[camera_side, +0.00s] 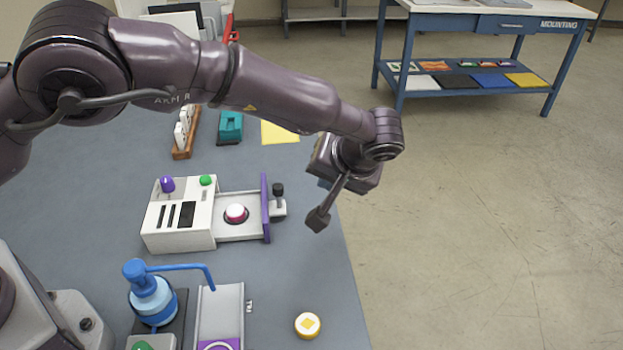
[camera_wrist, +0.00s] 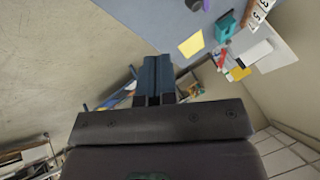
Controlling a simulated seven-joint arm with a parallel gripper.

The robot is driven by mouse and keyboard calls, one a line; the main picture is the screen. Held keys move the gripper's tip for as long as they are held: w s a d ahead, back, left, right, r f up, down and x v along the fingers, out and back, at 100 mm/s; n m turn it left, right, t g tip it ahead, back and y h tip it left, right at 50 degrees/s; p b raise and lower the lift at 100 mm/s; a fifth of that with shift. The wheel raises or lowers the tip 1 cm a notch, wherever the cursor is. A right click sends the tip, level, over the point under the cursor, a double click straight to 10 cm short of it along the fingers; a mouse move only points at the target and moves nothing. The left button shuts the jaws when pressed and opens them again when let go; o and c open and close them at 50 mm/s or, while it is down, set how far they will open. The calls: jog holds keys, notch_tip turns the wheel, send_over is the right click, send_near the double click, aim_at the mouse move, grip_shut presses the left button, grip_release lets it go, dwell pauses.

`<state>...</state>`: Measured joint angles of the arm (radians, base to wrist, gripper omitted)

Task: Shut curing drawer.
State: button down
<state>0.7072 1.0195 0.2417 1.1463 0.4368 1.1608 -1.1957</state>
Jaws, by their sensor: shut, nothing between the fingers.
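The curing unit is a white box (camera_side: 180,215) with a purple knob (camera_side: 167,184) and a green button (camera_side: 205,180) on top. Its drawer (camera_side: 238,230) stands open to the right, with a purple front panel (camera_side: 265,208) and a dark-topped handle (camera_side: 278,190). A white and magenta round piece (camera_side: 236,212) sits in the drawer. My gripper (camera_wrist: 159,62) shows blue fingers pressed together and empty in the wrist view. In the side view its fingers are mostly hidden by the hand, which hangs right of the drawer handle, apart from it. The drawer is not clearly seen in the wrist view.
A blue pump bottle (camera_side: 152,298), a grey tray (camera_side: 220,305) and a yellow round piece (camera_side: 308,325) are in front of the unit. A yellow sheet (camera_side: 280,133) and a teal device (camera_side: 230,126) lie behind it. The bench's right edge is near the handle; open floor lies beyond.

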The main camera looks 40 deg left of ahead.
jog(key=x, duration=0.9)
jog(key=shift+s, duration=0.1)
jog(key=a, duration=0.1)
jog(key=s+a, duration=0.1)
jog(key=a, duration=0.1)
jog(key=shift+f, duration=0.15)
jog(key=shift+s+a, duration=0.1)
jog(key=shift+a, duration=0.3)
send_over(242, 222)
jog(key=shift+a, duration=0.1)
